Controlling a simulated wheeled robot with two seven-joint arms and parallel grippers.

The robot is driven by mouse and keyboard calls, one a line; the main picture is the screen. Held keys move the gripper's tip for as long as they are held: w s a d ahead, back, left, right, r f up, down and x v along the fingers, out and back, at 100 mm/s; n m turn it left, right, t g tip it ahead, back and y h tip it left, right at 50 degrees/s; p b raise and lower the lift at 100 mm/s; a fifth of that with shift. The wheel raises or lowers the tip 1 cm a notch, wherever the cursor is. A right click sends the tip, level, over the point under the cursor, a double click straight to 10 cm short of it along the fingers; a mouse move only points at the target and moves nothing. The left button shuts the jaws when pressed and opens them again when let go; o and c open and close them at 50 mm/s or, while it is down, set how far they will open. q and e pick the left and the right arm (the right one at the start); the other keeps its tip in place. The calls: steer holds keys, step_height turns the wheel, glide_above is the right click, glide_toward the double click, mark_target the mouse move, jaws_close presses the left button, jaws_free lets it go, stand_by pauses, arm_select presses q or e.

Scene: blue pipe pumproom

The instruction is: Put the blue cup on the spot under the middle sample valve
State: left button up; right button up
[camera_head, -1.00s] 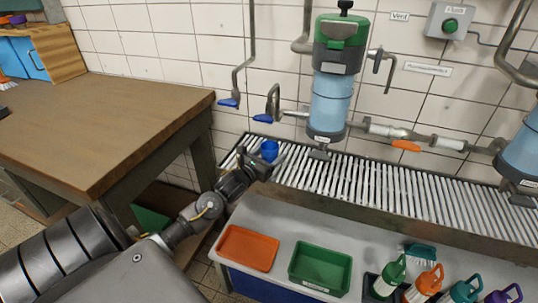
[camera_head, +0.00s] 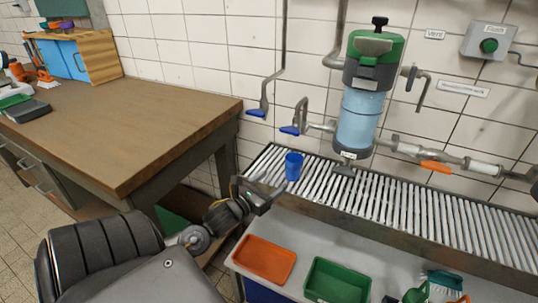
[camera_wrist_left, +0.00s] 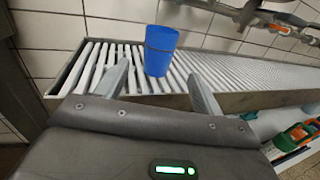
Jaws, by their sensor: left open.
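The blue cup (camera_head: 293,166) stands upright on the slatted drain grate (camera_head: 400,207), near its left end, below the pipes with blue-handled valves. One blue handle (camera_head: 290,130) is just above the cup, and another blue handle (camera_head: 257,112) is further left. I cannot tell which valve is the middle one. My left gripper (camera_head: 273,188) is open and empty, just in front of the cup. In the left wrist view the cup (camera_wrist_left: 160,50) shows beyond the gap between the two spread fingers (camera_wrist_left: 162,82), apart from them. My right gripper is not in view.
A blue filter vessel with a green top (camera_head: 358,115) hangs right of the cup. An orange-handled valve (camera_head: 436,167) is further right. Orange (camera_head: 264,259) and green (camera_head: 338,282) trays lie on the shelf in front. A wooden workbench (camera_head: 120,130) stands left.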

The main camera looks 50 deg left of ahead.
arm_select(q)
steer(key=s+d+f+n+g, duration=0.25)
steer(key=f+n, duration=0.35)
steer(key=f, duration=0.3)
steer(key=s+d+f+n+g, duration=0.2)
steer(key=s+f+n+g, duration=0.15)
steer(key=f+n, duration=0.45)
steer(key=s+d+f+n+g, duration=0.25)
steer(key=f+n, duration=0.25)
steer(key=f, duration=0.5)
steer(key=s+d+f+n+g+h, duration=0.1)
steer(key=s+d+f+n+g, duration=0.6)
steer(key=s+d+f+n, duration=0.6)
steer(key=shift+s+d+f+n, duration=0.15)
steer(key=shift+s+f+n, duration=0.2)
steer(key=shift+s+n, duration=0.65)
steer(key=shift+s+m, duration=0.25)
steer(key=shift+m, duration=0.05)
